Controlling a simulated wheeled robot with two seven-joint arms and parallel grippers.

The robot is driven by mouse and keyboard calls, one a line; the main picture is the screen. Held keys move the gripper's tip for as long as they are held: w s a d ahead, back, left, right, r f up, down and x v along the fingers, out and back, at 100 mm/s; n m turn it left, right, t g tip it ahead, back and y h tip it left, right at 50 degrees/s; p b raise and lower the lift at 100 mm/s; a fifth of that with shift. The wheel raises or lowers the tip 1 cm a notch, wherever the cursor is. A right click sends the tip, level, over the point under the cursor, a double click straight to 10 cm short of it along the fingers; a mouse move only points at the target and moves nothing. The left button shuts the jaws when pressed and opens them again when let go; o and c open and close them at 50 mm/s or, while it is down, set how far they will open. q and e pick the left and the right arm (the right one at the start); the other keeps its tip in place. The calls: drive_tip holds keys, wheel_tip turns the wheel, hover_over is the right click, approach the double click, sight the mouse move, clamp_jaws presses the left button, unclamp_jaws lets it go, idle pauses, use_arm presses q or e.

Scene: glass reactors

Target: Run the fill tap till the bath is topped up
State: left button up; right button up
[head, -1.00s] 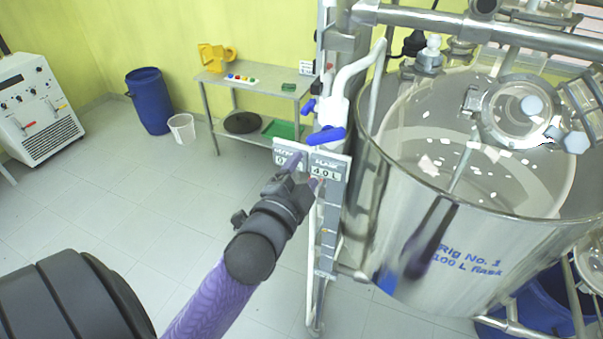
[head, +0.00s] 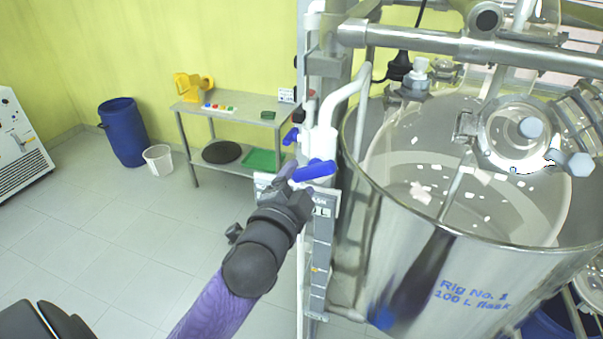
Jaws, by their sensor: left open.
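The bath (head: 400,270) is the large shiny metal vessel at the right, marked "Rig No. 1 100 L flask". Pale flecks show inside it around the glassware. A white pipe (head: 345,92) bends over its rim from a white valve body on the post. The fill tap's blue lever handle (head: 313,170) lies roughly level on this valve. A smaller blue handle (head: 290,136) sits above and left. My left gripper (head: 290,180) is open just left of and below the larger handle; I cannot tell whether it touches it. It partly hides the label plates. My right gripper is not visible.
A metal post (head: 318,250) stands beside the bath. Metal rails (head: 440,42) and glass fittings (head: 515,135) crowd above it. A small side table (head: 225,113), a blue drum (head: 122,130) and a white bin (head: 158,158) stand behind.

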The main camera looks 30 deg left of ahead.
sight(311, 176)
use_arm(q)
drive_tip(key=shift+w+d, duration=0.3)
drive_tip(key=shift+w, duration=0.65)
drive_tip(key=shift+w+d+f, duration=0.15)
drive_tip(key=shift+w, duration=0.4)
drive_tip(key=shift+w+d+f, duration=0.1)
drive_tip(key=shift+w+d, duration=0.05)
drive_tip(key=shift+w, duration=0.35)
drive_tip(key=shift+s+a, duration=0.4)
drive_tip(key=shift+s, duration=0.05)
drive_tip(key=shift+c, duration=1.1)
drive_tip(key=shift+w, duration=0.15)
drive_tip(key=shift+c, duration=1.2)
clamp_jaws()
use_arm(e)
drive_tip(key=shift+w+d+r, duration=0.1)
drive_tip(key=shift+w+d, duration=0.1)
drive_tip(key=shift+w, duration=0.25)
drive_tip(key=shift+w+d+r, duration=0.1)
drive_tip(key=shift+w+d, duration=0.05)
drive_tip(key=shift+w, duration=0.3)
